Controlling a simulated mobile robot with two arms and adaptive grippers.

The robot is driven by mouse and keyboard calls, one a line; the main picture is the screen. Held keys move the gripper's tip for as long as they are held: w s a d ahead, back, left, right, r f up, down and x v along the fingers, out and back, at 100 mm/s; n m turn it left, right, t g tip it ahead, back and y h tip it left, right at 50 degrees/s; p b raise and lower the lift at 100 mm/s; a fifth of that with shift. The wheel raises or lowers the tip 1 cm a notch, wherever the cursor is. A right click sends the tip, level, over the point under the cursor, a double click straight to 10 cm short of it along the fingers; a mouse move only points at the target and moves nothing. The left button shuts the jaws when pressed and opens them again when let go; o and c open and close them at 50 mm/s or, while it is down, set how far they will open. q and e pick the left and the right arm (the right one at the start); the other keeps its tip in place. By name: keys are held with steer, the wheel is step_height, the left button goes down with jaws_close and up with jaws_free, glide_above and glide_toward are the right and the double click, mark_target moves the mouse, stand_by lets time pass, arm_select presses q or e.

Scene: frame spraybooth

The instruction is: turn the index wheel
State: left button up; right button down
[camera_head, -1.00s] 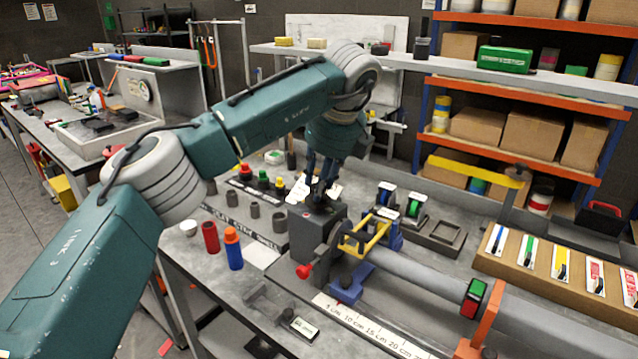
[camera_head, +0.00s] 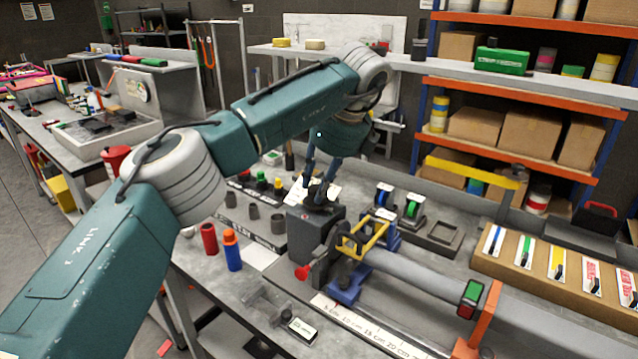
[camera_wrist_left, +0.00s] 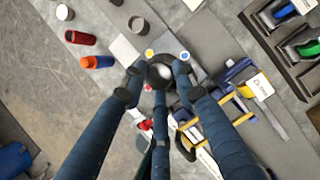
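The index wheel (camera_wrist_left: 160,72) shows in the left wrist view as a small dark disc with a pale centre. Yellow, blue and red dots lie around it. My left gripper (camera_head: 318,198) points down over this box. In the left wrist view my left gripper (camera_wrist_left: 159,78) has its fingers spread around the wheel, with tips close to its rim; I cannot tell whether they touch. My right gripper is in neither view.
A yellow-handled clamp (camera_head: 362,240) and a grey tube lie right of the box. A red bottle (camera_head: 209,239) and a blue bottle with an orange cap (camera_head: 232,250) stand to the left. Spools (camera_head: 411,207) stand behind. A cardboard rack (camera_head: 545,262) is at the right.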

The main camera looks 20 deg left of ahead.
arm_select(q)
steer(key=o, duration=0.4)
steer(key=shift+w+a+r, duration=0.1)
steer(key=shift+w+r, duration=0.05)
steer(key=shift+r, duration=0.1)
steer(key=shift+o, duration=0.2)
steer(key=shift+f, duration=0.1)
steer(key=v, duration=1.2)
